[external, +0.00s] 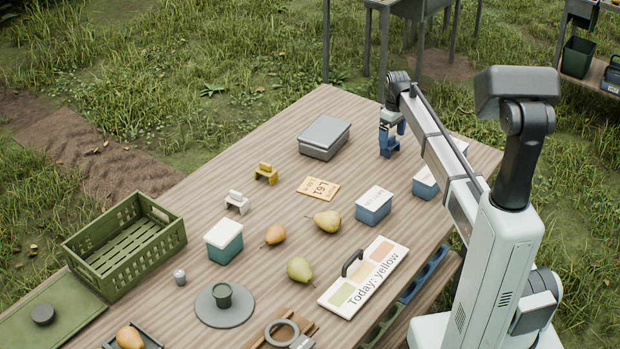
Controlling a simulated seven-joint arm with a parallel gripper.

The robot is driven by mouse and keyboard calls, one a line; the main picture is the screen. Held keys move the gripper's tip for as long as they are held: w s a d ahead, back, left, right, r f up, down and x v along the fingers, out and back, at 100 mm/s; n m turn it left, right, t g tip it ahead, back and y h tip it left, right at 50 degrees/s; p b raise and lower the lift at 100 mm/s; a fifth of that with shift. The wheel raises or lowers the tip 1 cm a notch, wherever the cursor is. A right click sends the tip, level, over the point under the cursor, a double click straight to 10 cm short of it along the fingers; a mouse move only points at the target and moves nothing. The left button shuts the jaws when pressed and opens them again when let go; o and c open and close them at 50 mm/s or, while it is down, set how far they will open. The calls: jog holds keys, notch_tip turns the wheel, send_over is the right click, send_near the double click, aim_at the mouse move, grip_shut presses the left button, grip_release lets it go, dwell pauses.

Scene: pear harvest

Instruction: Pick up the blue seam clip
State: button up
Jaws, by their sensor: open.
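The blue seam clip (389,148) stands on the far right part of the wooden table, directly under the end of my arm. My gripper (391,122) points down over it at the clip's upper part. The jaws are open; at this size I cannot tell whether the fingers touch the clip or are around it. My gripper hides the clip's top. A yellow clip (266,174) and a white clip (237,203) of similar shape stand further left.
A grey lidded box (324,136) is left of my gripper. White-lidded blue boxes (374,207) (426,184) stand nearer, one partly behind my arm.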

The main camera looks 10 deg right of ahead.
aim_at(391, 137)
notch_tip(391, 137, down, 4)
jog(key=shift+a, duration=0.15)
jog(key=shift+c, duration=0.4)
jog(key=c, duration=1)
jog(key=shift+o, duration=0.2)
jog(key=shift+r, duration=0.1)
